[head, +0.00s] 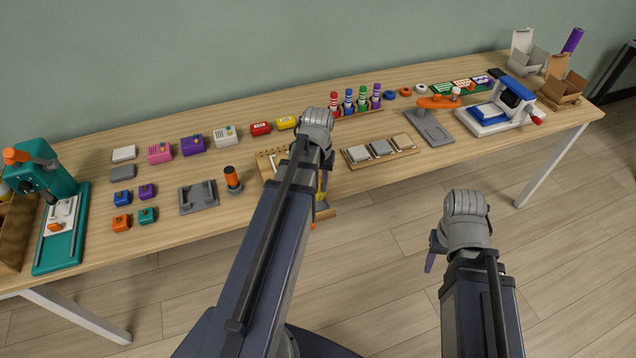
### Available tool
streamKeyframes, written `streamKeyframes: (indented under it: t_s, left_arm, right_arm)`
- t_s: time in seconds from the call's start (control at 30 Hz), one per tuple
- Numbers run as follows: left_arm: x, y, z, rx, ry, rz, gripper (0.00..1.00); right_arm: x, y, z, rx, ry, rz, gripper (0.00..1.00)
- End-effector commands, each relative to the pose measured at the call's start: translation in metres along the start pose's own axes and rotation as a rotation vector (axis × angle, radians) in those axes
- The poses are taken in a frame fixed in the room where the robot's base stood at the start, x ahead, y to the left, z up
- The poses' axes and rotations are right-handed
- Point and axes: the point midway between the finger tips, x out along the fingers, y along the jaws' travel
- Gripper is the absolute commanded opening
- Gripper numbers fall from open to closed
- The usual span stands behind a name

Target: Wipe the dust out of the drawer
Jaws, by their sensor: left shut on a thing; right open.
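My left gripper (325,178) is at the table's front edge, mostly hidden behind its own wrist and arm. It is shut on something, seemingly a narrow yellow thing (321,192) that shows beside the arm. A wooden piece (325,213), perhaps the drawer's front, juts out below the table edge there. A small orange bit (313,227) shows under it. The drawer's inside and any dust are hidden by my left arm. My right gripper (431,260) is open over the floor in front of the table, apart from everything, with one purple finger showing.
The wooden table (345,185) carries a pegged wooden block (266,160), a tray of square tiles (379,150), an orange-handled tool (231,179), grey fixtures and several small coloured boxes. A green press (62,225) stands at left. The floor at right is clear.

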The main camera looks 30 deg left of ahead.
Motion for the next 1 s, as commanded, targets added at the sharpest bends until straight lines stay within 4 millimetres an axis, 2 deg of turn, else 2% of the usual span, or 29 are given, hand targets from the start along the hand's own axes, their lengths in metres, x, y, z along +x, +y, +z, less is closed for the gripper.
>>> streamKeyframes:
  t_s: [0.03,0.1,0.47,0.83,1.0]
  left_arm:
    - [-0.010,0.000,0.000,0.000,0.000,0.000,0.00]
    - [-0.014,0.000,0.000,0.000,0.000,0.000,0.00]
    - [-0.014,0.000,0.000,0.000,0.000,0.000,0.00]
    - [-0.042,0.000,0.000,0.000,0.000,0.000,0.00]
    - [-0.044,0.000,0.000,0.000,0.000,0.000,0.00]
  right_arm:
    - [-0.010,0.001,0.001,0.000,0.000,0.000,0.50]
    - [-0.014,0.001,0.001,0.000,0.000,0.000,0.50]
    - [-0.014,0.001,0.001,0.000,0.000,0.000,0.50]
    - [-0.042,0.004,0.003,0.000,0.000,0.000,0.50]
    - [-0.043,0.004,0.003,0.000,0.000,0.000,0.50]
